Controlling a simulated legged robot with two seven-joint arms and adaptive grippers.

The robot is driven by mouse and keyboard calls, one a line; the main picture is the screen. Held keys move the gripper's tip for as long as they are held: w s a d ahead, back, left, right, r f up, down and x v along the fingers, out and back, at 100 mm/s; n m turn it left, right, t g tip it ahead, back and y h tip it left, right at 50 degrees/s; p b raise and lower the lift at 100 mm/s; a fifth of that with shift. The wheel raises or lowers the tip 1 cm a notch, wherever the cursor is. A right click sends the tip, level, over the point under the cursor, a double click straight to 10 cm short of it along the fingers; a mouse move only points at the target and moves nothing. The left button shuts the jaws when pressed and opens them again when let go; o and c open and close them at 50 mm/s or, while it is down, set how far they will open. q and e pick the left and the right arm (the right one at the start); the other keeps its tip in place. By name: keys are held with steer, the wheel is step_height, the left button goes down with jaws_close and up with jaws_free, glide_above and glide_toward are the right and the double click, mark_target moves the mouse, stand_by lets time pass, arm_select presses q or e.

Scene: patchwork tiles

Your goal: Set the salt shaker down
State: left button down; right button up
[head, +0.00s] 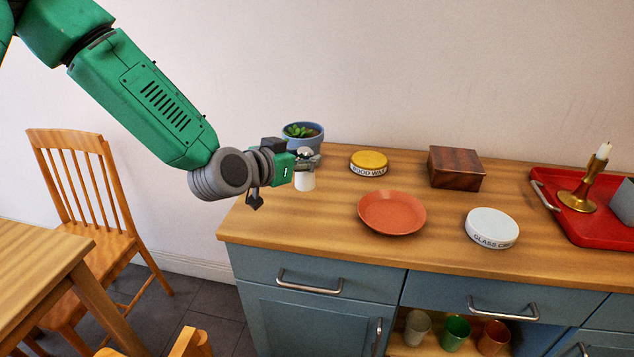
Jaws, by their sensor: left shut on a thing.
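The salt shaker (305,181) is a small white body with a silvery top. My left gripper (307,163) is shut on it and holds it upright near the left end of the wooden counter (300,230). I cannot tell whether its base touches the counter or hangs a little above it. The gripper fingers hide part of its upper body. My right gripper is not in view.
A potted plant (303,137) stands just behind the shaker. A yellow-lidded tin (369,162), an orange plate (392,212), a white-lidded tin (491,228), a wooden box (456,168) and a red tray (590,222) with a candlestick (583,190) stand rightward. The counter's front left is clear.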

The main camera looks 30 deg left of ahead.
mark_target(298, 182)
arm_select(q)
steer(key=f, duration=0.2)
steer(key=a+f, duration=0.1)
steer(key=f, duration=0.1)
steer(key=a+f, duration=0.1)
steer(key=f, duration=0.1)
steer(key=shift+b, duration=0.4)
steer(key=shift+f, duration=0.25)
steer(key=shift+d+r, duration=0.2)
steer(key=shift+d, duration=0.5)
steer(key=shift+f, duration=0.1)
steer(key=c, duration=1.2)
jaws_free()
steer(key=shift+o, duration=0.2)
steer(key=shift+a+f, duration=0.15)
steer(key=shift+a, duration=0.45)
steer(key=shift+d+r, duration=0.2)
steer(key=v, duration=0.6)
steer(key=shift+d+r+p, duration=0.15)
steer(key=shift+d+p, duration=0.15)
steer(key=shift+d, duration=0.05)
steer(key=v, duration=0.6)
steer(key=shift+a, duration=0.1)
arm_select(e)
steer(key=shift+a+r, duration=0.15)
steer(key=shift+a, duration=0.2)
